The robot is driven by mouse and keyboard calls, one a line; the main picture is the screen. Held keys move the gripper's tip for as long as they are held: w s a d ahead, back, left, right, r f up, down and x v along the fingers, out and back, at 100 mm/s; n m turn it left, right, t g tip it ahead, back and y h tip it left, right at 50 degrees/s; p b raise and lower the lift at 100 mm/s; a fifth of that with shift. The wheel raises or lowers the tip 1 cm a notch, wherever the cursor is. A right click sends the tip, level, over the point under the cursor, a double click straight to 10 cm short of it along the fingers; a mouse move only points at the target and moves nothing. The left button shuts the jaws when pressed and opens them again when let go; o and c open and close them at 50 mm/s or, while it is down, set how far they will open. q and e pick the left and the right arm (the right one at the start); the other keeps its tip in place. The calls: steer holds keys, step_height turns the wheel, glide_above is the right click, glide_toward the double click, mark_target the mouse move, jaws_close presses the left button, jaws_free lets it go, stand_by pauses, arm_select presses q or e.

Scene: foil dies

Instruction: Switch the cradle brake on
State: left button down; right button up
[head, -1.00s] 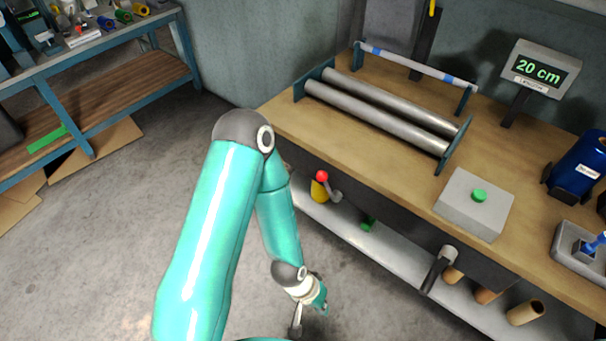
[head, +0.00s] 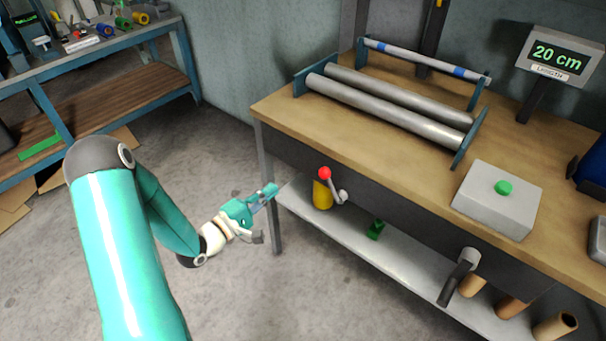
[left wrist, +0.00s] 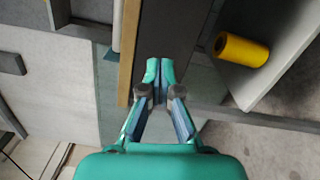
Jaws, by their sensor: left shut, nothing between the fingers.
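The cradle (head: 390,105) is two steel rollers between blue end plates on the wooden bench. A lever with a red ball knob (head: 325,173) is on the bench's dark front panel; its arm slants up and left from a grey pivot, and I take it for the brake. My left gripper (head: 270,191) is shut and empty, left of the lever and apart from it, near the bench leg. In the left wrist view the closed fingertips (left wrist: 159,70) point at the dark panel; the red knob does not show there. My right gripper is in no view.
The yellow cylinder also shows in the left wrist view (left wrist: 242,50). A crank handle (head: 459,276) sticks out further right. Floor left of the bench is free.

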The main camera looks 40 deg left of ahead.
mark_target(330, 185)
arm_select(q)
steer(key=w+d, duration=0.1)
steer(key=w, duration=0.2)
steer(key=w+d+p, duration=0.1)
steer(key=w, duration=0.3)
steer(key=w+d, duration=0.2)
steer(key=w, duration=0.1)
steer(key=shift+w+r, duration=0.15)
steer(key=shift+r, duration=0.15)
steer(key=shift+w+d+p, duration=0.1)
steer(key=shift+d+p, duration=0.25)
steer(key=shift+d, duration=0.3)
